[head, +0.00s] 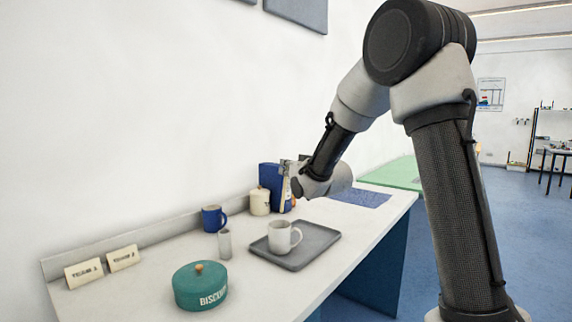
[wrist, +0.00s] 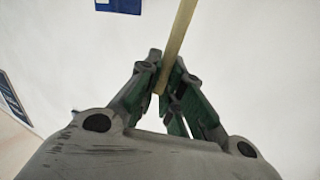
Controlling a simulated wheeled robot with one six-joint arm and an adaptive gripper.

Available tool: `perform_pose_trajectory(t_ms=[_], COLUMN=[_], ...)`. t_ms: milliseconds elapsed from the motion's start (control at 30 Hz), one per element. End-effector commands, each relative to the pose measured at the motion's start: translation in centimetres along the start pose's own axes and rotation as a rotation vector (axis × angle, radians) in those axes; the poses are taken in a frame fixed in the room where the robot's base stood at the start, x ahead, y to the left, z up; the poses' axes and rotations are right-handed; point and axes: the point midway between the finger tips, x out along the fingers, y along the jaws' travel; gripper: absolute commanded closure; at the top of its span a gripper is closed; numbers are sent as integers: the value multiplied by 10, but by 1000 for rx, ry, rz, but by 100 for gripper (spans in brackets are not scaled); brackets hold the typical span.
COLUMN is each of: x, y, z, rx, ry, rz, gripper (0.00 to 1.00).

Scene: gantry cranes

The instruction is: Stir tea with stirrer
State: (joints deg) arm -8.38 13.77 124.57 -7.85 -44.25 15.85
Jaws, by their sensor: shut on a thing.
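My gripper (wrist: 164,82) is shut on a thin, pale wooden stirrer (wrist: 178,38) in the wrist view. The stirrer runs up and slightly right from between the fingers, past the top edge of the picture. In the head view my gripper (head: 291,180) is at the back of the counter, above and beyond the mug. A white mug (head: 279,238) stands upright on a dark grey tray (head: 318,236). I cannot see inside the mug, so any tea is hidden. The stirrer is apart from the mug.
A blue mug (head: 212,219), a small grey cylinder (head: 224,245), a cream canister (head: 259,202) and a blue box (head: 268,178) stand left of and behind the tray. A green biscuit tin (head: 199,288) is at front left. Two cards (head: 84,273) stand by the wall.

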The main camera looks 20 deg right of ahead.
Motion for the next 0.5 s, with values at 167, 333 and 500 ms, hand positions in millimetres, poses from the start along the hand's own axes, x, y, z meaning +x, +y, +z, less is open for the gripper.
perform_pose_trajectory(t_ms=[167, 333, 500], x=[4, 6, 6], y=[8, 15, 14], z=[15, 28, 42], rx=[0, 0, 0], ry=[-3, -3, -2], rz=[1, 0, -1], gripper=[100, 100, 100])
